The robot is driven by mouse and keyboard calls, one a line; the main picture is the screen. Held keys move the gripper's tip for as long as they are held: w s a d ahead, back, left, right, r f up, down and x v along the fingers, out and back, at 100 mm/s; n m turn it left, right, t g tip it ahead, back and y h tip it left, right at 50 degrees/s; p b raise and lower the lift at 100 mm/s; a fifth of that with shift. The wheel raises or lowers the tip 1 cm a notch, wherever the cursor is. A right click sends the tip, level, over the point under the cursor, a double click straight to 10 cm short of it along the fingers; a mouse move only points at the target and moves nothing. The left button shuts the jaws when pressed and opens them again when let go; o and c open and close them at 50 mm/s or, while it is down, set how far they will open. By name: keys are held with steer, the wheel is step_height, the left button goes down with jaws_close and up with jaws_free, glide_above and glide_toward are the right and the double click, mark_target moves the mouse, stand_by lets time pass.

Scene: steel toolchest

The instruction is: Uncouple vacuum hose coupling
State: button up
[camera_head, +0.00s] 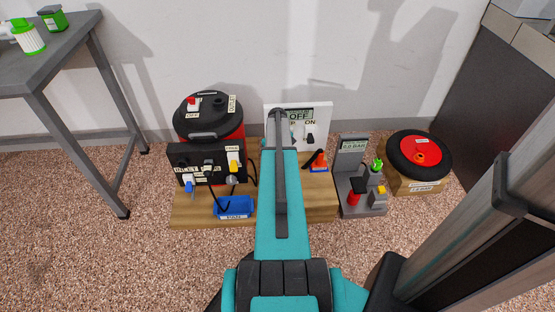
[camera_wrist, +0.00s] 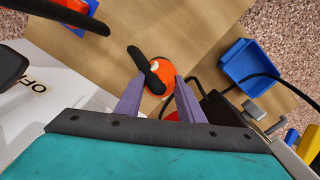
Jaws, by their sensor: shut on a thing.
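A round orange part (camera_wrist: 158,79) with a thick black bar (camera_wrist: 148,72) across it stands on the wooden board in the wrist view. I cannot tell whether it is the hose coupling. My gripper (camera_wrist: 158,88) has its two purple fingers on either side of this part, shut on it. In the head view my arm hides both the part and the fingers. A red and black canister (camera_head: 207,125) stands at the back left. A black box (camera_head: 208,171) with small connectors is in front of it. A thin black cable (camera_wrist: 247,83) runs over a blue tray (camera_wrist: 243,52).
Speckled floor in front is clear.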

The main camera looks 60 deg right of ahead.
steer(key=shift+f, duration=0.3)
steer(key=o, duration=1.3)
steer(key=shift+r, duration=0.15)
step_height(320, 180, up, 14)
steer(key=p, duration=0.3)
steer(key=shift+f+p, duration=0.2)
steer(key=shift+p, duration=0.2)
